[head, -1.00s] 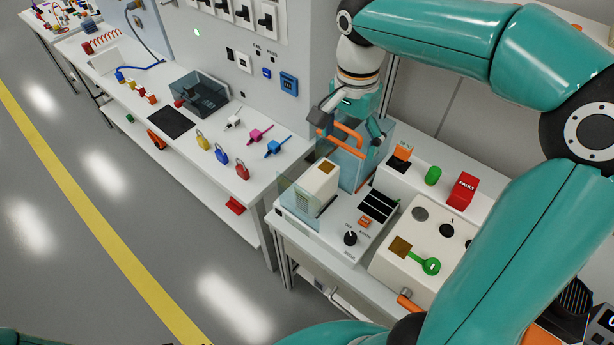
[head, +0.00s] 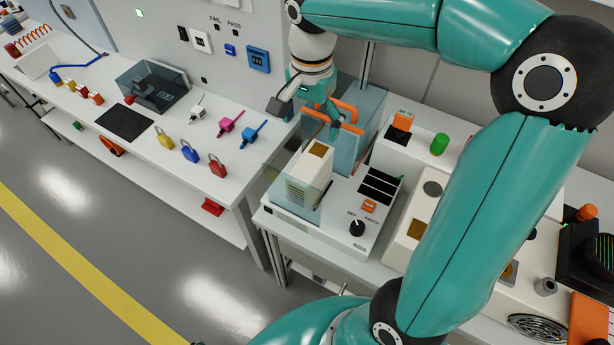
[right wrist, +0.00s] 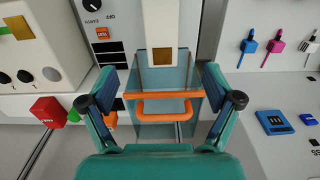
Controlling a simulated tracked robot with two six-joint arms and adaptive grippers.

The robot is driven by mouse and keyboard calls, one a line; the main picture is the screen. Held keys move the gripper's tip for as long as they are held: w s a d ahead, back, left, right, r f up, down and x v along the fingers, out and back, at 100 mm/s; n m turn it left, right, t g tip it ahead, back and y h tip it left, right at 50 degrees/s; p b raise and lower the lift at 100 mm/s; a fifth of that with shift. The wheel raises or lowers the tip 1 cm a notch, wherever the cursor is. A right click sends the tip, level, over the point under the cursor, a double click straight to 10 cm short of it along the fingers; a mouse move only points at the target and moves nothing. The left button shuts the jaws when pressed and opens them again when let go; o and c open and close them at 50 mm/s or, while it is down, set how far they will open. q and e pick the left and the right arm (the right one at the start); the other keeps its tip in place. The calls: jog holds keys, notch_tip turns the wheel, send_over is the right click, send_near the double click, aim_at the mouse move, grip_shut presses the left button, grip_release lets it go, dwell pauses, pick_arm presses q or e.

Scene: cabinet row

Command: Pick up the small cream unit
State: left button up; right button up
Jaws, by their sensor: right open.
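The small cream unit (head: 307,176) is an upright box with vent slots on its side and a brown square on top. It stands on a white tester base (head: 325,232), partly behind a clear bluish panel. In the right wrist view the unit (right wrist: 160,20) is at the top middle. My right gripper (head: 308,112) is open beyond the unit, above a clear bluish guard (head: 363,112) with orange handle bars (head: 330,118). In the right wrist view my open right fingers (right wrist: 161,100) lie either side of the bars. Whether they touch is unclear. My left gripper is not in view.
A larger cream box (head: 408,222) stands to the right, partly hidden by my arm. A green button (head: 439,143) and an orange switch (head: 403,121) are behind it. Padlocks (head: 189,152) lie on the left bench. A wall panel (head: 285,30) rises behind my gripper.

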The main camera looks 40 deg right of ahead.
aim_at(310, 161)
notch_tip(310, 161, down, 9)
jog(key=shift+w+d+f+p, duration=0.15)
jog(key=shift+f+p, duration=0.1)
jog(key=shift+f, duration=1.05)
jog(key=shift+w+d+f+p, duration=0.1)
jog(key=shift+d+f+p, duration=0.1)
jog(key=shift+f, duration=1.05)
grip_shut()
